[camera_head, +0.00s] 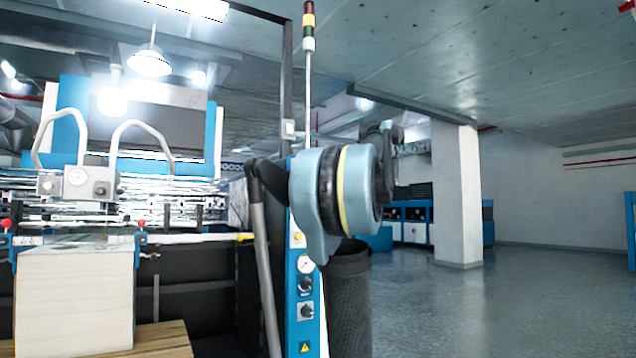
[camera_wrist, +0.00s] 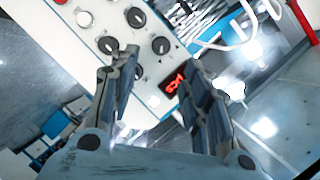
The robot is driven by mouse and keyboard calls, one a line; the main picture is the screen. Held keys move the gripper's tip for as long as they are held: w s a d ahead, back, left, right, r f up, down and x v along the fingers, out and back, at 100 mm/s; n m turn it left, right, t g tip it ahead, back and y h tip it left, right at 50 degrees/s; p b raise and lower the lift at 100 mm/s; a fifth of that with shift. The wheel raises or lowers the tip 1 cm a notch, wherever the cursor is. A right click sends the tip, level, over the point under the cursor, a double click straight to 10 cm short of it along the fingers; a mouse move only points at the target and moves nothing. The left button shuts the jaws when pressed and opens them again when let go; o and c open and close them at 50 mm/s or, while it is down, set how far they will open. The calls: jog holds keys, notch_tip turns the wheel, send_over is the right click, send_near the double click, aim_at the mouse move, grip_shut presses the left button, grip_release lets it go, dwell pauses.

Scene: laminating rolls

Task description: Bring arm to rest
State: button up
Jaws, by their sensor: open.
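My gripper (camera_wrist: 158,68) shows in the wrist view with its two dark fingers spread apart and nothing between them. It is tilted and faces a white control panel (camera_wrist: 150,100) with several black knobs and a red lit display (camera_wrist: 174,84). The panel shows behind and between the fingers; I cannot tell the exact distance to it. In the head view my blue-grey arm (camera_head: 330,190) is raised and folded near the middle of the picture, and I cannot make out the fingers there.
A large press (camera_head: 210,170) fills the left side, with a white paper stack (camera_head: 75,300) on a wooden pallet (camera_head: 165,340). A blue panel (camera_head: 306,325) with a gauge is close to my arm. A white pillar (camera_head: 457,195) stands farther right. The floor (camera_head: 530,300) there is clear.

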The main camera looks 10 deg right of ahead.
jog(key=shift+s+d+r, duration=0.1)
jog(key=shift+s+d, duration=0.05)
jog(key=shift+s, duration=0.1)
dwell(0.4)
jog(key=s+a+f+n+g+h, duration=0.15)
jog(key=s+a+f, duration=0.3)
jog(key=f, duration=0.65)
jog(key=s+a+f+n+g, duration=0.1)
jog(key=s+a+f+g, duration=0.2)
jog(key=s+f, duration=0.55)
jog(key=s+a+f+n+g+h, duration=0.1)
jog(key=s+a+f+g, duration=0.25)
jog(key=f, duration=1.05)
jog(key=s+d+f+h, duration=0.1)
jog(key=s+f+h, duration=0.1)
jog(key=s+f, duration=0.4)
jog(key=s+d+f+n+g+h, duration=0.1)
jog(key=s+f, duration=0.5)
jog(key=f, duration=0.8)
jog(key=s+d+f+g+h, duration=0.1)
jog(key=s+f+h, duration=0.2)
jog(key=s+f, duration=0.3)
notch_tip(320, 180, down, 4)
jog(key=shift+s+d+f, duration=0.1)
jog(key=shift+s+d, duration=0.2)
jog(key=shift+d, duration=0.05)
